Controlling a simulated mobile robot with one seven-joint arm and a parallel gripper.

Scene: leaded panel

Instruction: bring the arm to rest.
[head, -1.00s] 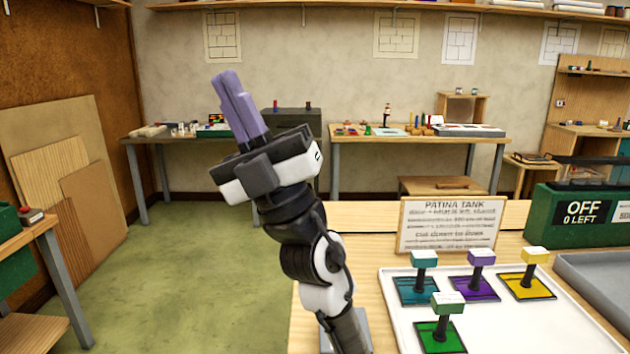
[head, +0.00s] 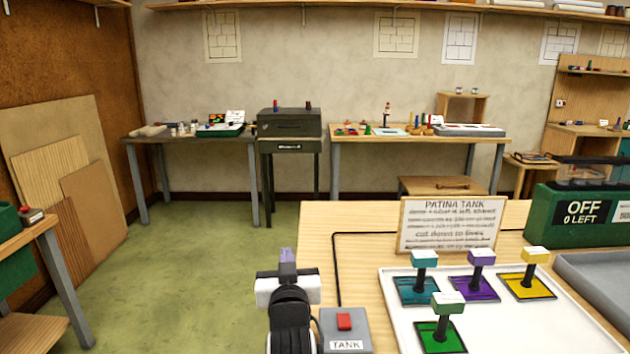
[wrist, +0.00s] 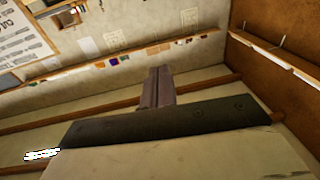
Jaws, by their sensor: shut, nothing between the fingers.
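My gripper (head: 287,256) is low in the head view, at the left edge of the near wooden table. Its purple fingers point away from me and are together, with nothing between them. In the wrist view the shut fingers (wrist: 157,88) stand out against the wall and shelf. The arm below the gripper is folded low, and its lower part runs out of the bottom of the head view.
A white tray (head: 500,335) holds several coloured tiles with handles. A sign (head: 450,225) and a green OFF tank (head: 575,215) stand behind. Green floor (head: 180,265) is open at left.

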